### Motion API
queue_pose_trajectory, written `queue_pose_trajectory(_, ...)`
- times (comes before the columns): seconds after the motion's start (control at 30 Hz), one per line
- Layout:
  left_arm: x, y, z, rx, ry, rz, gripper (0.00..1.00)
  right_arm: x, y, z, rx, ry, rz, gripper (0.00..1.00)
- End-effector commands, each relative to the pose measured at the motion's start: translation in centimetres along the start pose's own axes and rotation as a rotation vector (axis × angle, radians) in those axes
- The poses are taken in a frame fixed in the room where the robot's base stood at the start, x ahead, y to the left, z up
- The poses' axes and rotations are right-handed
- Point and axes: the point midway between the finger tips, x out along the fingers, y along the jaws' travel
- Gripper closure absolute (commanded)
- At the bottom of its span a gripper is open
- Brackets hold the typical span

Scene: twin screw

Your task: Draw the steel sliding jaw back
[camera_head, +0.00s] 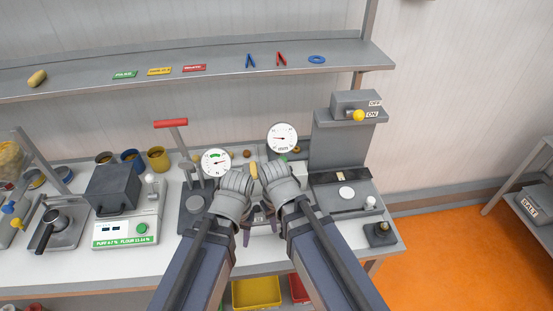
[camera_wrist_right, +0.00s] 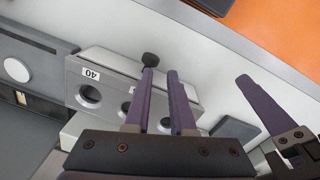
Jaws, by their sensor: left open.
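A grey metal block labelled "40" (camera_wrist_right: 112,82) with round holes shows in the right wrist view. A dark knob (camera_wrist_right: 151,59) stands at its edge. I cannot tell which part is the steel sliding jaw. My right gripper (camera_wrist_right: 161,70) reaches over the block, with a gap between its dark purple fingers and the knob close by one fingertip. Whether it grips anything is unclear. My left gripper (camera_head: 247,237) is open beside the right gripper (camera_head: 273,222) in the head view. A purple finger at the right of the wrist view seems to be its own. My arms hide most of the fixture.
A grey machine with a white button (camera_head: 346,193) stands right of my grippers. A dial gauge (camera_head: 215,163) and another dial gauge (camera_head: 282,138) stand behind. A red-handled press (camera_head: 171,123) and a scale (camera_head: 125,230) are to the left. A shelf (camera_head: 215,60) runs above.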

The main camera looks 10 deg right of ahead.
Motion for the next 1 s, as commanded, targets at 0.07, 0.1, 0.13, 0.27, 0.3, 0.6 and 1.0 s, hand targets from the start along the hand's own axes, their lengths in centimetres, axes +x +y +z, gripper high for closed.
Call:
queue_pose_trajectory(0.07,-3.8,-0.3,0.2,-0.002,0.0,0.001,0.5,-3.7,2.2,-4.3,-0.009,0.069,-0.032,0.67)
queue_pose_trajectory(0.1,-4.9,-0.5,0.3,-0.004,0.0,0.001,0.5,-4.8,3.3,-6.2,-0.017,0.11,-0.046,0.63)
queue_pose_trajectory(0.13,-5.7,-0.5,0.3,-0.005,0.0,0.001,0.5,-5.7,4.2,-7.5,-0.023,0.14,-0.055,0.59)
queue_pose_trajectory(0.27,-8.5,-0.8,0.5,-0.008,0.0,0.002,0.5,-8.8,8.0,-12.3,-0.045,0.261,-0.075,0.45)
queue_pose_trajectory(0.3,-9.1,-0.8,0.6,-0.009,0.0,0.002,0.5,-9.6,9.1,-13.4,-0.05,0.292,-0.075,0.4)
queue_pose_trajectory(0.6,-10.5,-1.0,0.6,-0.012,-0.001,0.003,0.5,-11.5,12.6,-16.6,-0.065,0.395,-0.07,0.32)
queue_pose_trajectory(1.0,-8.4,-0.8,0.5,-0.01,0.0,0.002,0.5,-9.4,12.3,-17.2,-0.065,0.393,-0.071,0.32)
